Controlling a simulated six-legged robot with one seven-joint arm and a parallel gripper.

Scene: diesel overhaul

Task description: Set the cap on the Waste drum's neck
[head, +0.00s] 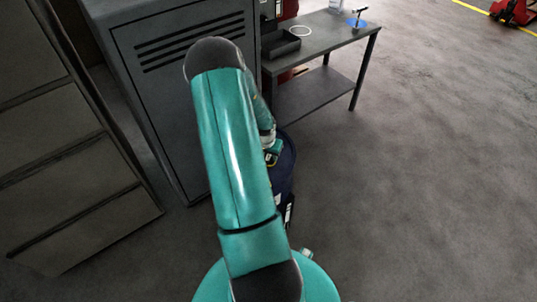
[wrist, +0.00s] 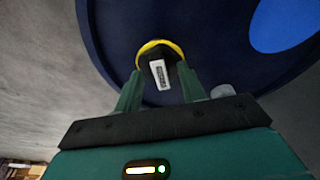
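The dark blue drum (wrist: 115,35) fills much of the wrist view, its round top seen from above. The head view shows part of the drum (head: 288,165) behind my arm. My gripper (wrist: 162,74) is over the drum top near its rim. Its two green fingers press on either side of a black cap (wrist: 175,76) with a white barcode label. A yellow ring (wrist: 150,46) curves around the cap's far side; I cannot tell whether it belongs to the cap or the neck. The neck is not clearly visible, and any gap beneath the cap is hidden.
A blue disc (wrist: 285,22) and a small grey knob (wrist: 222,91) show in the wrist view. A grey cabinet (head: 180,100) stands left of the drum, a metal bench (head: 335,38) with a tray (head: 281,44) behind. The floor on the right is clear.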

